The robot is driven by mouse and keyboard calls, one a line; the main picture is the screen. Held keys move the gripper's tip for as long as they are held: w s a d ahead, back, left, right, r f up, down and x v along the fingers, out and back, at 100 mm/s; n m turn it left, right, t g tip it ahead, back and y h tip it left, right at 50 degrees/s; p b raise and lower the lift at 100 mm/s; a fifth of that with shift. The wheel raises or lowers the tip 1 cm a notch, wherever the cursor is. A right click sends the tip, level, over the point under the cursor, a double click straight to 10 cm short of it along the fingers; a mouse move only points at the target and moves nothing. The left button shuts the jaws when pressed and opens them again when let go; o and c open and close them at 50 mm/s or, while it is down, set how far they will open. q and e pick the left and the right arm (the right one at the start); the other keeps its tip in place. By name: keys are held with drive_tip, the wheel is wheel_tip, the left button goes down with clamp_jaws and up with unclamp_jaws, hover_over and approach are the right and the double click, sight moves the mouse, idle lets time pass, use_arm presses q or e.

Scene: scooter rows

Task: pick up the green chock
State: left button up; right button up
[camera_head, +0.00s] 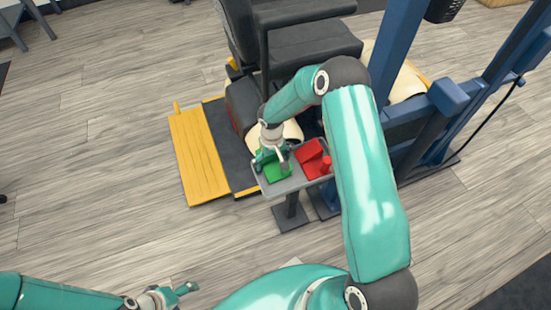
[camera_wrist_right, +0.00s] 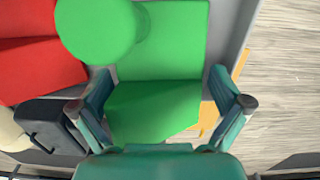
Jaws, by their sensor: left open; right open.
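The green chock (camera_head: 275,172) lies on a small grey stand (camera_head: 290,187) in the head view, partly covered by my right gripper (camera_head: 272,158). In the right wrist view the chock (camera_wrist_right: 155,95) fills the middle, with a round green knob at its upper left. My right gripper (camera_wrist_right: 163,103) is open there, with one finger on each side of the chock's near part. I cannot tell whether the fingers touch it. My left gripper (camera_head: 172,294) is open and empty at the bottom left of the head view, far from the stand.
A red chock (camera_head: 313,160) sits on the same stand, right of the green one. Behind the stand are a scooter with a dark seat (camera_head: 310,47) and a blue frame (camera_head: 398,50). A yellow ramp (camera_head: 197,155) lies to the left.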

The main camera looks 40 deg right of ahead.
drive_tip(key=c, duration=1.4)
drive_tip(key=shift+o, duration=0.2)
drive_tip(key=shift+r, duration=0.2)
